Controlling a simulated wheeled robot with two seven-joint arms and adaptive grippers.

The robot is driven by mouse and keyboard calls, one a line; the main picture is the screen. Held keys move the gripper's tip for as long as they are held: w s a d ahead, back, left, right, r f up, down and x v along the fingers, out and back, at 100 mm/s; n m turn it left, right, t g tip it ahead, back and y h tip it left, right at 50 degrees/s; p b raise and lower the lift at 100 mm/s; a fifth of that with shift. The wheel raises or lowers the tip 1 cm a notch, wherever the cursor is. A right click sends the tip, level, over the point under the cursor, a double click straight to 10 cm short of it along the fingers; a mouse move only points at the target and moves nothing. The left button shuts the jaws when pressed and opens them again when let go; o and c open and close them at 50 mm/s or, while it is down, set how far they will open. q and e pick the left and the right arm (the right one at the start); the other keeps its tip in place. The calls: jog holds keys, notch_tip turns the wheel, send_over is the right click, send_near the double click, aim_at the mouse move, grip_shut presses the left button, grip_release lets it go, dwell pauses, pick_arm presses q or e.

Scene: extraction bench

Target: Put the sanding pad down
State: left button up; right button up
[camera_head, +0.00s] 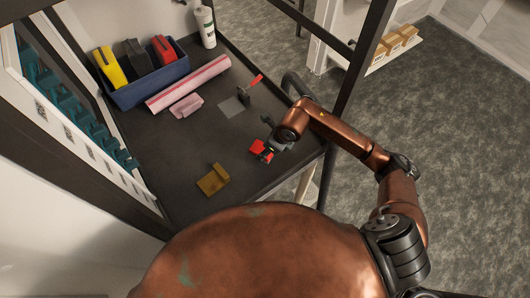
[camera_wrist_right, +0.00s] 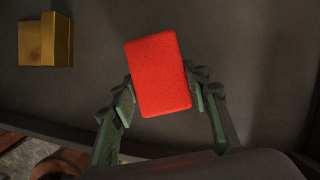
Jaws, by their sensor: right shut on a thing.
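The sanding pad is a red block (camera_wrist_right: 158,75) between the fingers of my right gripper (camera_wrist_right: 160,98). In the head view the red pad (camera_head: 257,146) shows at the end of my right arm, above the dark bench top near its front right edge. My right gripper (camera_head: 268,152) is shut on it. I cannot tell how far the pad is from the bench surface. My left gripper is not in view.
A brass-coloured block (camera_head: 213,180) lies left of the pad; a scraper (camera_head: 238,102) lies behind it. Bare bench surrounds the pad.

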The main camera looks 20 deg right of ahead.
notch_tip(320, 180, down, 3)
jog(key=shift+w+f+p, duration=0.1)
jog(key=shift+p, duration=0.75)
jog(key=shift+f, duration=0.25)
jog(key=o, duration=1)
jog(key=shift+r, duration=0.1)
jog(key=shift+r, duration=0.2)
jog(key=b+v, duration=0.3)
jog(key=v, duration=0.9)
jog(key=shift+f, duration=0.1)
jog(key=shift+w, duration=0.1)
jog(key=shift+d+f, duration=0.1)
